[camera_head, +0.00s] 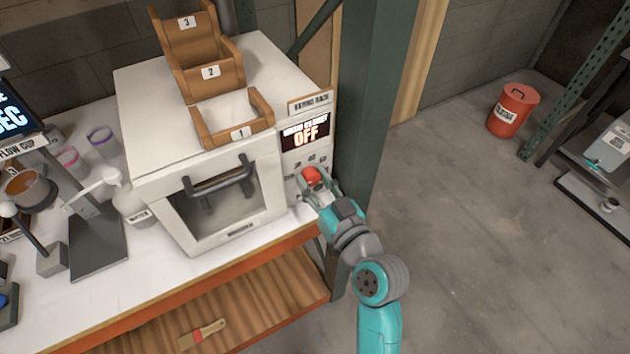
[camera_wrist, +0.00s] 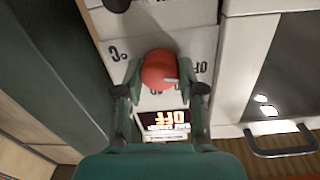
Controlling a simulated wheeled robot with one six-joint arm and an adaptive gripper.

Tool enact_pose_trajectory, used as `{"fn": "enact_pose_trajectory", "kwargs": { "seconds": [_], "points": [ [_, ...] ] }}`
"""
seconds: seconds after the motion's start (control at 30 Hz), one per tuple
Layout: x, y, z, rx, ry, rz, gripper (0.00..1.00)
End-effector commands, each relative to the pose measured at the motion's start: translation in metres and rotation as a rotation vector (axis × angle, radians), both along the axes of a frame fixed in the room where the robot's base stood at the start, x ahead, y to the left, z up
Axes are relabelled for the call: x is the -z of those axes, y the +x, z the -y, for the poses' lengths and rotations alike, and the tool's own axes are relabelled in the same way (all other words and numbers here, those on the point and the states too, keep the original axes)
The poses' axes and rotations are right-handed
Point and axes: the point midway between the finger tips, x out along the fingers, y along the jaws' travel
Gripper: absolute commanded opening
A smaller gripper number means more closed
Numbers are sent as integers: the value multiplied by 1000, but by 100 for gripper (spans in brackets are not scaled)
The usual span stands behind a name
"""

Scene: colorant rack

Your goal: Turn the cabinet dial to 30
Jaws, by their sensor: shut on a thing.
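The white cabinet (camera_head: 170,120) stands on the workbench, with a dark handle and a window on its front. Its display (camera_head: 305,133) reads OFF in orange. The red dial (camera_head: 312,175) is on the panel below the display. In the wrist view the red dial (camera_wrist: 159,70) sits between my fingers, with a pale pointer mark towards its lower right. My gripper (camera_wrist: 160,90) is shut on the dial, one finger on each side. In the head view my gripper (camera_head: 314,183) reaches the panel from the lower right. The numbers around the dial are partly hidden and too small to read.
A green rack post (camera_head: 375,90) stands close to the right of the panel. Open floor lies to the right.

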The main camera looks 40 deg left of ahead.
Motion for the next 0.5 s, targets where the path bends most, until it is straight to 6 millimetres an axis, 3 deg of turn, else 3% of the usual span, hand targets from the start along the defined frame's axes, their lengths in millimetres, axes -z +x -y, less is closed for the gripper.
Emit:
{"fn": "enact_pose_trajectory", "kwargs": {
  "seconds": [0.5],
  "points": [
    [0,0,0,0,103,-249,4]
  ]
}}
